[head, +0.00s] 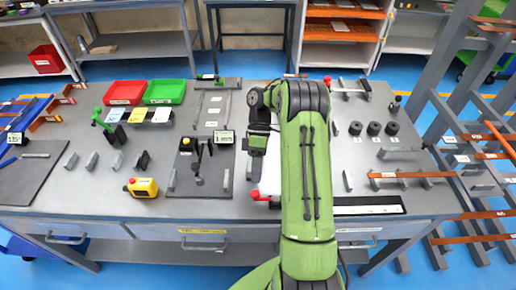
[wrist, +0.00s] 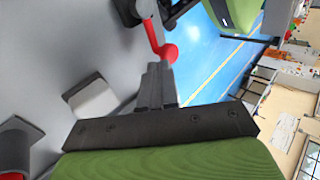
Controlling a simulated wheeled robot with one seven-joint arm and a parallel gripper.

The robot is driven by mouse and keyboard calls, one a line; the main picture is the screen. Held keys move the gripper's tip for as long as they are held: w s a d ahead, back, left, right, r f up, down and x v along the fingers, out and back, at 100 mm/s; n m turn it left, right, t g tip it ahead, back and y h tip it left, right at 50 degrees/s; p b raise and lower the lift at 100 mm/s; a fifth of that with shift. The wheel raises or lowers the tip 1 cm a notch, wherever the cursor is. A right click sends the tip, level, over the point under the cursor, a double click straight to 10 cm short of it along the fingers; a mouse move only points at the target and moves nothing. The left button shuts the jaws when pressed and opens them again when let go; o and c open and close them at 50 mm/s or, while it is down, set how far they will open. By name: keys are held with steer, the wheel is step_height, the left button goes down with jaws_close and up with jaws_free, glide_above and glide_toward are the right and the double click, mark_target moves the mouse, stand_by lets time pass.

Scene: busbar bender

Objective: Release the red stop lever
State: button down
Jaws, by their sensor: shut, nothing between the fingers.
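The red stop lever (wrist: 153,36) shows in the wrist view as a short red bar with a round red knob (wrist: 168,52) at its end. A grey metal part holds its other end near the top edge. My gripper (wrist: 157,68) is shut and empty, with its fingertips right beside the knob. I cannot tell whether they touch it. In the head view my gripper (head: 253,172) points down over the table, and a red knob (head: 256,195) shows just below it near the front edge. My arm hides much of the area to its right.
A yellow box with a red button (head: 143,188) and a black plate with an upright lever (head: 187,178) stand left of my gripper. Black cylinders (head: 373,129) and metal bars lie on the right. Red (head: 125,92) and green bins stand at the back left.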

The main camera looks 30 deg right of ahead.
steer(key=p+v, duration=0.8)
steer(key=v, duration=0.6)
steer(key=shift+p, duration=0.35)
